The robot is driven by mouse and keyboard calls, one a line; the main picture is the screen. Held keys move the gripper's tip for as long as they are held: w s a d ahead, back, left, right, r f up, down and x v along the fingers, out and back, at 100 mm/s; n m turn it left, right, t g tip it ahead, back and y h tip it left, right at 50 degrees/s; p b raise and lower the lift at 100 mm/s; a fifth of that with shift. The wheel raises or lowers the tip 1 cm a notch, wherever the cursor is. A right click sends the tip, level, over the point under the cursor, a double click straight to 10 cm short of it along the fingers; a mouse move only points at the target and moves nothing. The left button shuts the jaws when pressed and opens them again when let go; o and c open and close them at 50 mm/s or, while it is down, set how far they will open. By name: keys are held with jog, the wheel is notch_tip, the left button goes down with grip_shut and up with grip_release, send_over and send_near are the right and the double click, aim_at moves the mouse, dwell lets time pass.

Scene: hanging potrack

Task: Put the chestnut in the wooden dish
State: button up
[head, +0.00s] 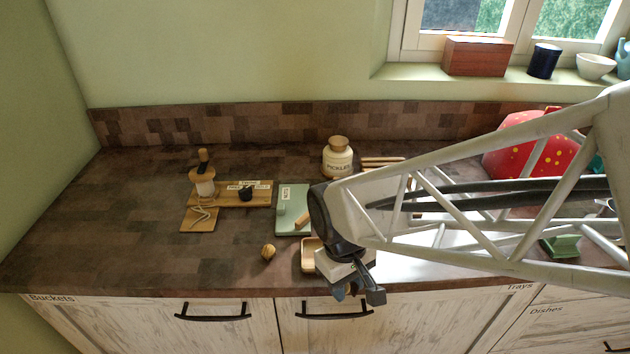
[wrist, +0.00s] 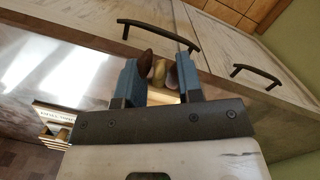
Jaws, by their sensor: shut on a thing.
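My gripper (head: 358,291) hangs low over the counter's front edge in the head view, with its fingers pointing down. In the wrist view my gripper (wrist: 159,78) has its blue fingers apart around a small rounded thing, dark brown with a yellowish part beside it. It looks like the chestnut (wrist: 146,58); the fingers cover part of it, and in the head view it is hidden. The wooden dish (head: 307,256) is a small light-brown tray on the counter, just left of my gripper, which hides its right part.
A striped brown nut-like ball (head: 268,252) lies left of the dish. Behind are a green board (head: 291,223), a wooden board (head: 262,189) and a pickles jar (head: 338,158). A red spotted thing (head: 510,150) is at right.

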jog(key=w+a, duration=0.1)
jog(key=w, duration=0.3)
jog(key=w+a+f, duration=0.1)
jog(key=w, duration=0.3)
jog(key=w+a, duration=0.2)
jog(key=w, duration=0.2)
jog(key=shift+w+f, duration=0.15)
jog(key=shift+w, duration=0.25)
jog(key=shift+f, duration=1.75)
jog(key=shift+f, duration=0.1)
jog(key=o, duration=0.6)
notch_tip(320, 180, up, 12)
jog(key=w, duration=0.1)
jog(key=shift+a, duration=0.4)
